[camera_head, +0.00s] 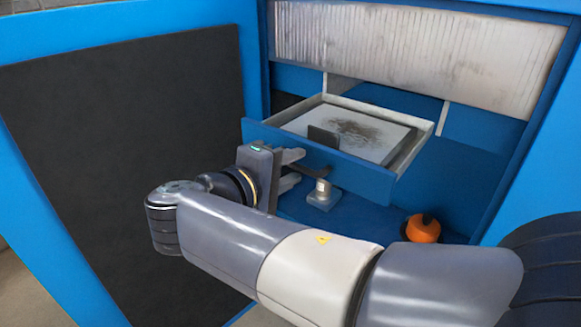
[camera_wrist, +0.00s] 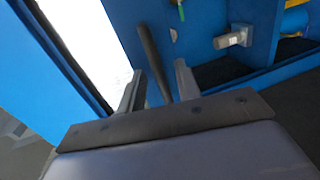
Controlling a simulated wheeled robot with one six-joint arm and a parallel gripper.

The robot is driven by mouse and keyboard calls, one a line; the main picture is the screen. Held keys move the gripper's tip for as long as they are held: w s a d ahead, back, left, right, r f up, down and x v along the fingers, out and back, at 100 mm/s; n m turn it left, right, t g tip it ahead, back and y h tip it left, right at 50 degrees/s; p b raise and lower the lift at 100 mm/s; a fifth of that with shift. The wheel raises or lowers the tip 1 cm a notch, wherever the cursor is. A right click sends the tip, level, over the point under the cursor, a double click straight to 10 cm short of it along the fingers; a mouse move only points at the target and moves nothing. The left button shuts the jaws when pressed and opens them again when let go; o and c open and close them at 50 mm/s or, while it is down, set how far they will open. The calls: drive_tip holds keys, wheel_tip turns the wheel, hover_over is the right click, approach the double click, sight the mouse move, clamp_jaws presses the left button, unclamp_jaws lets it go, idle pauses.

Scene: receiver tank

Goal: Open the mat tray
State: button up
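The mat tray (camera_head: 372,179) is a drawer with a blue front and pale walls, standing out from the blue cabinet. A grey-white mat (camera_head: 375,129) with a dark stain lies in it. The tray's dark bar handle (camera_head: 312,168) is partly hidden by my gripper (camera_head: 291,169) in the head view. The handle also shows in the wrist view (camera_wrist: 152,58). My gripper (camera_wrist: 157,88) is at the left part of the tray front. Its fingers are apart, one on either side of the handle bar, with a gap visible between bar and fingers.
An orange round object (camera_head: 423,229) stands on the blue cabinet floor at the right. A small grey cylindrical fitting (camera_head: 323,194) is below the tray front. A large dark panel (camera_head: 125,165) fills the left side. A ribbed pale panel (camera_head: 415,55) hangs above the tray.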

drive_tip(key=v, duration=1)
drive_tip(key=shift+s+a, duration=0.2)
drive_tip(key=shift+s, duration=0.1)
drive_tip(key=x, duration=1.1)
drive_tip(key=shift+r, duration=0.1)
